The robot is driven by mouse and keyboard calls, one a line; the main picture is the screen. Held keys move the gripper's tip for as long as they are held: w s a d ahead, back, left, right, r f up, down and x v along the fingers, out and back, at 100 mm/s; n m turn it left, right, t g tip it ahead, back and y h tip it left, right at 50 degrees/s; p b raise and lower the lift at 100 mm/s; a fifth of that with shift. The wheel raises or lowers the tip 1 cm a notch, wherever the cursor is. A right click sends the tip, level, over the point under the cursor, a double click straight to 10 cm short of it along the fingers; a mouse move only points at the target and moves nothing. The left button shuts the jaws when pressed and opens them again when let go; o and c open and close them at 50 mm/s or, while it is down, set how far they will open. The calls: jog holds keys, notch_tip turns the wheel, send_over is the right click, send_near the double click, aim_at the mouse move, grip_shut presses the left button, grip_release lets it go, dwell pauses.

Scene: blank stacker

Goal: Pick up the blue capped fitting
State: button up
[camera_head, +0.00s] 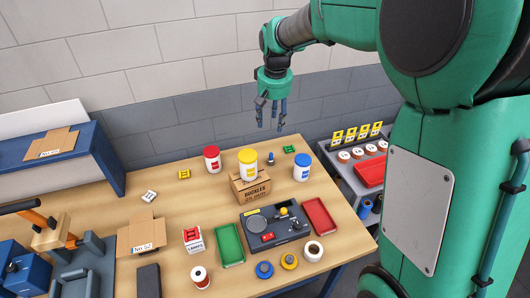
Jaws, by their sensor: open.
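A small blue upright piece with a darker top, which looks like the blue capped fitting (270,159), stands near the back of the wooden table, though it is too small to make out in detail. It is between the yellow jar and a small green part. My gripper (271,127) hangs above the back of the table, fingers pointing down, open and empty. In the picture it is straight above the fitting and clearly apart from it.
A yellow jar (248,163) on a cardboard box (251,189), a red jar (212,159) and a blue jar (301,168) stand nearby. A small green part (289,149) lies to the right. A grey wall (180,120) is behind. A grey machine (275,229) sits in front.

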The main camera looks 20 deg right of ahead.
jog(key=w+d+f+g, duration=0.1)
jog(key=w+d+f, duration=0.1)
jog(key=w+f, duration=0.5)
jog(key=w+d+f+g, duration=0.1)
jog(key=w+d+f, duration=0.2)
jog(key=w+f, duration=0.4)
notch_tip(320, 180, down, 5)
jog(key=shift+w+d+f, duration=0.1)
jog(key=shift+w+d, duration=0.15)
jog(key=shift+w, duration=0.1)
jog(key=shift+f, duration=0.1)
send_over(271, 159)
jog(key=w, duration=0.1)
jog(key=shift+f, duration=4.15)
jog(key=shift+f, duration=0.1)
jog(key=shift+d+f+b, duration=0.15)
jog(key=shift+f+b, duration=0.5)
jog(key=shift+f, duration=1.85)
